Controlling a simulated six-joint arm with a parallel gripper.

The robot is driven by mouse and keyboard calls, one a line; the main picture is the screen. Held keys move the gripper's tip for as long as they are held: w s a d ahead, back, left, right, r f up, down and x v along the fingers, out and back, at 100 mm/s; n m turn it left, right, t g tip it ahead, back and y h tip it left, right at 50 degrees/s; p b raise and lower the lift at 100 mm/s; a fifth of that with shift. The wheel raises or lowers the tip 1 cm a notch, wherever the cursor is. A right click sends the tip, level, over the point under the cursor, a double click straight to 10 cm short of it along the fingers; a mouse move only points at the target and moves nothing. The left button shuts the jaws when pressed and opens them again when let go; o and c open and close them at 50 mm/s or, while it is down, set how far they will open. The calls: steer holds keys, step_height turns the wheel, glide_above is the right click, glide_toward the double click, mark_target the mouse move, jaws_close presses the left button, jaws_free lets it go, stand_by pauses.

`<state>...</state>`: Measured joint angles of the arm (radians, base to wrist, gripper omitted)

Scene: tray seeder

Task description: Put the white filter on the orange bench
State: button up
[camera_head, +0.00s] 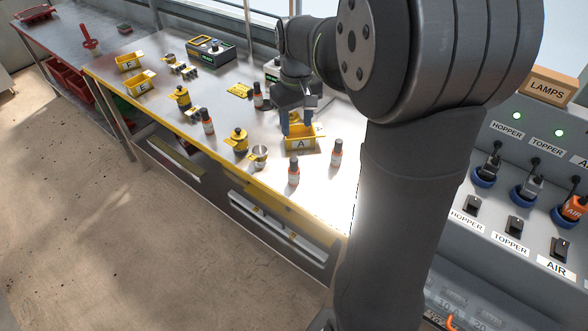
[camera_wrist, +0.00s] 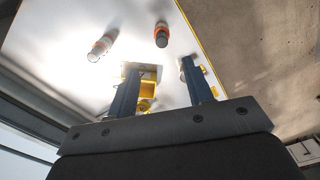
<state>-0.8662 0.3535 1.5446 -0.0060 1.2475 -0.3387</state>
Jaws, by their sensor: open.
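I cannot make out a white filter in either view. A long bench (camera_head: 222,97) with a bright metal top and a yellow-orange edge carries many small items. My gripper (camera_head: 297,125) is open, pointing down at a yellow bin marked A (camera_head: 301,143). In the wrist view my two blue fingers (camera_wrist: 160,66) are apart, with part of the yellow bin (camera_wrist: 148,84) showing near and between them. The fingers hide part of the bin, and I cannot tell what it contains.
Orange-labelled bottles (camera_head: 293,171) (camera_head: 336,153), a metal cup (camera_head: 260,156) and a yellow pot (camera_head: 240,141) stand close to bin A. Bins E (camera_head: 140,81) and F (camera_head: 129,62) are farther left. A switch panel (camera_head: 535,150) is at the right.

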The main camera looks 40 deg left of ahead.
steer(key=s+d+f+n+t+h, duration=0.1)
steer(key=s+d+f+n+h, duration=0.25)
steer(key=f, duration=0.35)
steer(key=n+t+y, duration=0.6)
steer(key=n+t, duration=1.1)
steer(key=n, duration=0.3)
glide_toward(297, 159)
steer(key=shift+n, duration=0.25)
steer(key=w, duration=0.2)
steer(key=w+a+f, duration=0.1)
steer(key=w, duration=0.3)
steer(key=shift+w+a+f, duration=0.2)
steer(key=shift+a+f, duration=0.1)
steer(key=shift+a, duration=0.1)
steer(key=shift+w+a+f, duration=0.1)
steer(key=shift+w+a, duration=0.05)
steer(key=shift+w, duration=1.15)
steer(key=shift+w+a+f, duration=0.1)
steer(key=shift+w+a, duration=0.05)
steer(key=shift+w, duration=1.1)
jaws_close()
